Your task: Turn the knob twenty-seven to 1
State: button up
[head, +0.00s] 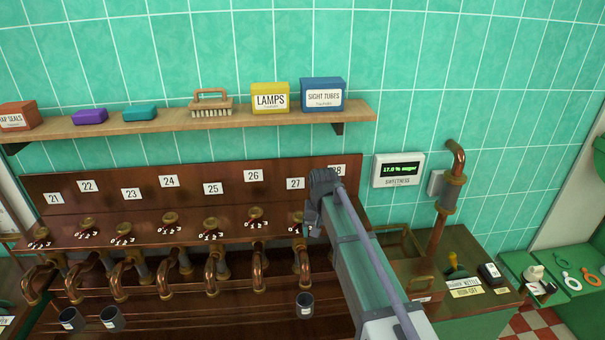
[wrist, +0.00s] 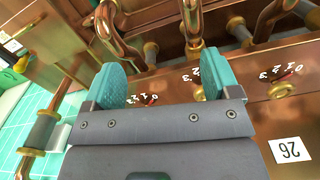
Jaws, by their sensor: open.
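Knob twenty-seven (head: 297,217) is a small brass knob with a 0 to 3 scale, below the 27 label (head: 295,183) on the copper panel. My gripper (head: 316,205) hangs just right of it and partly covers that side. In the wrist view, my gripper (wrist: 163,62) has its teal fingers apart with nothing held. Another scale (wrist: 150,98) shows between the fingers.
Knob 26 (wrist: 282,90) and its label (wrist: 290,150) are close on the right in the wrist view. Copper spouts (head: 304,265) stick out below the knobs. A shelf (head: 190,120) with boxes runs above.

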jog(key=w+a+r+m+p, duration=0.1)
jog(key=w+a+r+p, duration=0.2)
jog(key=w+a+r, duration=0.45)
jog(key=m+b, duration=0.2)
send_over(300, 214)
jog(key=f, duration=0.2)
notch_tip(300, 214, down, 11)
jog(key=m+b, duration=0.2)
jog(key=b, duration=0.9)
jog(key=shift+f, duration=0.15)
jog(key=shift+s+r, duration=0.1)
jog(key=shift+r, duration=0.1)
jog(key=c, duration=0.9)
